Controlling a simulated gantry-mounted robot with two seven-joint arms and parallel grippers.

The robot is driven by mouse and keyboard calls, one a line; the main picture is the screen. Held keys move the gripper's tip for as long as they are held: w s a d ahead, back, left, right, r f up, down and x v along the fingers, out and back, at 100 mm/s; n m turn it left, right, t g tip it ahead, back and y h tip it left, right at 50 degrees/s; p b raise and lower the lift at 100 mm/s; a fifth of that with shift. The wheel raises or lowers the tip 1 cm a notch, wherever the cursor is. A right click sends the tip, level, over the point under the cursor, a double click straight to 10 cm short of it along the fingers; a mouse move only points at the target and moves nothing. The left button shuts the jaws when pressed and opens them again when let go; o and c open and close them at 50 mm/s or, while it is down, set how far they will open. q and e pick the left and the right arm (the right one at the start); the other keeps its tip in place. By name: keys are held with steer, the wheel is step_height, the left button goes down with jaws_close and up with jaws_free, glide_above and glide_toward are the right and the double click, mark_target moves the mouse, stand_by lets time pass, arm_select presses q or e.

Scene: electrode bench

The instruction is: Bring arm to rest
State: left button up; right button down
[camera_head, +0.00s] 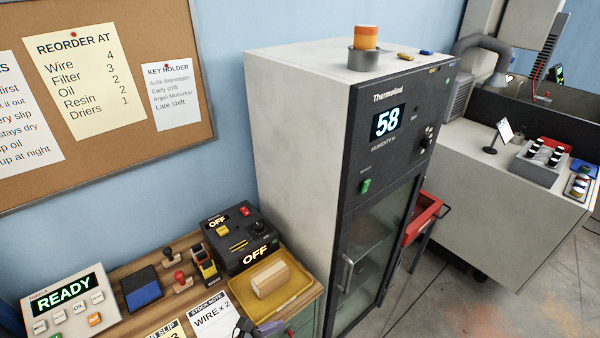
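A small grey and dark part (245,328), which looks like the tip of one of my grippers, shows at the bottom edge. It is in front of the wooden bench, beside the white stock note (212,316). Most of it is cut off by the frame, so I cannot tell whether it is open or holds anything. No other gripper shows. Neither arm can be made out as a whole.
A yellow tray (301,302) with a pale block (270,279) lies at the bench's right end. A black box reading OFF (238,240) and a READY panel (70,305) stand on the bench.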

arm_select(q)
steer(key=s+d+f+n+b, duration=0.3)
steer(key=s+f, duration=0.3)
steer(key=s, duration=0.1)
steer(key=s+a+f+n+t+y+b, duration=0.25)
steer(key=s+a+f+n+y, duration=0.35)
steer(key=n, duration=0.7)
steer(key=s+a+n+g+y+b, duration=0.1)
steer(key=s+a+n+g+y, duration=0.2)
steer(key=a+n, duration=0.75)
steer(key=s+a+n+g+y+b, duration=0.1)
steer(key=s+a+n+g, duration=0.3)
steer(key=n, duration=1.2)
steer(key=w+p+v, duration=0.3)
steer(key=p+v, duration=1.1)
steer(key=p, duration=0.1)
steer(key=w+d+r+p+v, duration=0.1)
steer(key=w+p+v, duration=0.2)
steer(key=p+v, duration=1.2)
steer(key=shift+r+t, duration=0.35)
steer(key=shift+r, duration=0.05)
steer(key=shift+w+n, duration=0.1)
steer(key=shift+n, duration=0.15)
